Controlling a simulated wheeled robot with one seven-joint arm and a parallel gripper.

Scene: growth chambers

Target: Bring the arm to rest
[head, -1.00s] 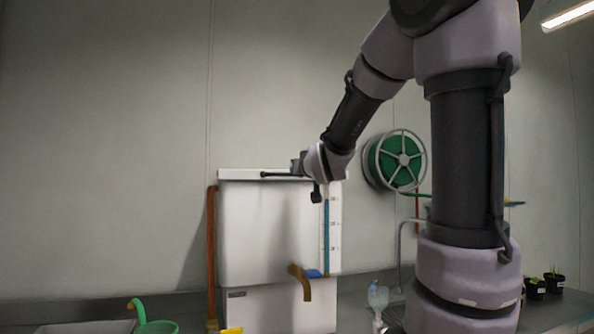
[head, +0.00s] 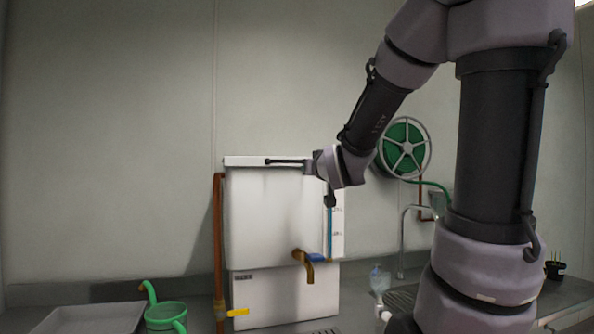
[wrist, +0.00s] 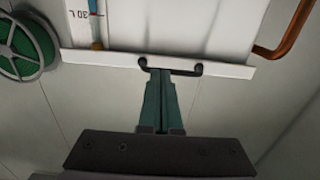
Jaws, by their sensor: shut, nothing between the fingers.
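My gripper (head: 290,162) points left in front of the upper part of the white tank (head: 258,215) in the head view. In the wrist view my gripper (wrist: 163,74) shows with its two green fingers together and nothing between them. The fingertips overlap a black handle (wrist: 185,69) on the pale rim of the tank (wrist: 170,25); I cannot tell whether they touch it. My arm is bent, raised at the right of the head view.
A green watering can (head: 166,316) and grey tray (head: 85,320) are at the lower left.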

